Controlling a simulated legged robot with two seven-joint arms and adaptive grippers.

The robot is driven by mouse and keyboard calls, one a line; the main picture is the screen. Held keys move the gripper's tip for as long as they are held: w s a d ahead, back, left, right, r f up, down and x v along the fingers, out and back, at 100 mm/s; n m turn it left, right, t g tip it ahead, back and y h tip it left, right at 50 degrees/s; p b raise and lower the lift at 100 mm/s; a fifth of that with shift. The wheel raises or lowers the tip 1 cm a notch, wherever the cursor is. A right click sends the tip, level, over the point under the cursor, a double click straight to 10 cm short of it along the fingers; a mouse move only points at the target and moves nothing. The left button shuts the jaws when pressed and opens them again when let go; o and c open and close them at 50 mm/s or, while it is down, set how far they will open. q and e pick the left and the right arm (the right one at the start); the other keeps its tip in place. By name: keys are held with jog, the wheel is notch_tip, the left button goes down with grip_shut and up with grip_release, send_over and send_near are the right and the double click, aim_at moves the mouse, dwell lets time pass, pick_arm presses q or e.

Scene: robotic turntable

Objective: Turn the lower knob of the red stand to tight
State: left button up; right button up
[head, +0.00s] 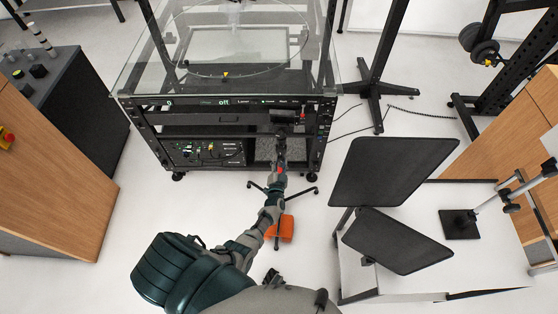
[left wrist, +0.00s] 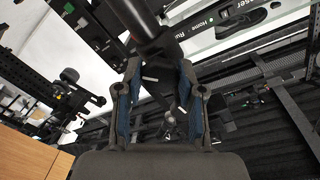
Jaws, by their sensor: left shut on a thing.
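The stand's dark splayed legs (head: 309,190) show on the floor in front of the rack in the head view. An orange block (head: 287,229) lies low beside my forearm; I cannot tell if it belongs to the stand. My left gripper (head: 281,150) reaches up over the stand and covers most of its column. In the left wrist view my left gripper (left wrist: 157,95) has its blue-padded fingers on either side of a dark post-like part (left wrist: 150,25), shut on part of the stand. The lower knob and its mark cannot be made out. My right gripper is not in view.
The black rack (head: 220,102) with a glass top stands right behind the gripper. A black device (head: 287,116) sits near its front edge. A wooden-sided cabinet (head: 60,190) is at left. White floor is free between.

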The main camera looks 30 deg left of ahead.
pick_arm(q)
jog(key=shift+d+m, duration=0.15)
jog(key=shift+m, duration=0.75)
jog(key=m+p, duration=0.1)
jog(key=m, duration=0.1)
jog(key=shift+m, duration=1.2)
jog(key=shift+f+m, duration=0.1)
jog(key=shift+m, duration=1.1)
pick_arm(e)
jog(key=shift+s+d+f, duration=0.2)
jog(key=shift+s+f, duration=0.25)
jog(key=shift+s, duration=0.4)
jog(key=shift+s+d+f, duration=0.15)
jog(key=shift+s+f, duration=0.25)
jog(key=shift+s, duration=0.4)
pick_arm(q)
jog(key=shift+d+m, duration=0.1)
jog(key=shift+m, duration=0.2)
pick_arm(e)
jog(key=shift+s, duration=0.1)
pick_arm(q)
jog(key=o, duration=0.9)
jog(key=shift+o, duration=1.3)
jog(key=shift+f, duration=0.1)
